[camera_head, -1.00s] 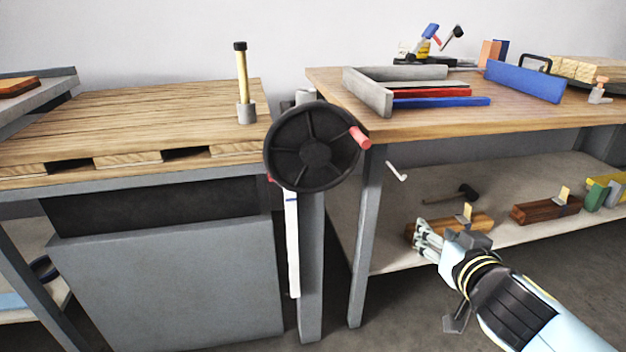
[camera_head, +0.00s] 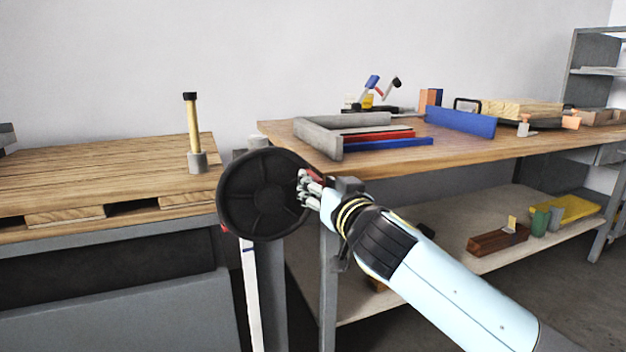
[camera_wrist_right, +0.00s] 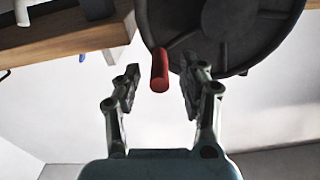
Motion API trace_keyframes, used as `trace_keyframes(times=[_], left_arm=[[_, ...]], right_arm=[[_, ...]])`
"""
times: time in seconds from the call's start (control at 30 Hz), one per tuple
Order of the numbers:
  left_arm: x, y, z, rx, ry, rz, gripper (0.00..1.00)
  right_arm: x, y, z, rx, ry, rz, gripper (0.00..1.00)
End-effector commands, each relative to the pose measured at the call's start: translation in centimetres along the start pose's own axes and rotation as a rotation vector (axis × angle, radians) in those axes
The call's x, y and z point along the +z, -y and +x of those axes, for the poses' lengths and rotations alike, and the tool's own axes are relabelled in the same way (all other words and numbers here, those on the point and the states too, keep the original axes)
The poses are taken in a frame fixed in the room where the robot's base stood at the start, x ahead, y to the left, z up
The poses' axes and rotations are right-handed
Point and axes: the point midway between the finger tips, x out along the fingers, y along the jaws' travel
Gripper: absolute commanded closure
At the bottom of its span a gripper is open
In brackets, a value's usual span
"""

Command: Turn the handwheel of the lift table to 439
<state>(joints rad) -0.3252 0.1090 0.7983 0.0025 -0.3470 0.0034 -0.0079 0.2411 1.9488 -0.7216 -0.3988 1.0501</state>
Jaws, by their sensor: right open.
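The black handwheel (camera_head: 262,196) with spokes stands upright on a grey post beside the lift table (camera_head: 110,165). Its red handle (camera_wrist_right: 159,70) sits between the open fingers of my right gripper (camera_wrist_right: 160,88) in the right wrist view, nearer the right finger. In the head view my right gripper (camera_head: 312,188) is at the right side of the wheel and covers most of the handle. A white scale strip (camera_head: 250,290) hangs below the wheel; its marks are too small to read. My left gripper is not in view.
A workbench (camera_head: 490,153) stands close to the right, with a grey frame (camera_head: 322,140), a blue block (camera_head: 460,121) and red and blue bars on top. Its lower shelf (camera_head: 450,225) holds wooden blocks. An upright post with a black cap (camera_head: 193,130) stands on the lift table.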

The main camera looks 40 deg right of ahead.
Motion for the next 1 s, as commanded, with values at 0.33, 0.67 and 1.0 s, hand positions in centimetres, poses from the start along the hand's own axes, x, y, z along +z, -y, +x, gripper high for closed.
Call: trace_keyframes(times=[0.33, 0.67, 1.0], left_arm=[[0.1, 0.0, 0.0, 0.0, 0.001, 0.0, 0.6], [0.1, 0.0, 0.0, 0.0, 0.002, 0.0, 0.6], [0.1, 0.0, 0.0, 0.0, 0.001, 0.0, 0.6]], right_arm=[[0.1, 0.0, 3.0, 0.0, 0.002, 0.0, 0.58], [0.1, 0.0, 3.0, 0.0, 0.002, 0.0, 0.74], [0.1, 0.0, 3.0, 0.0, 0.002, 0.001, 1.0]])
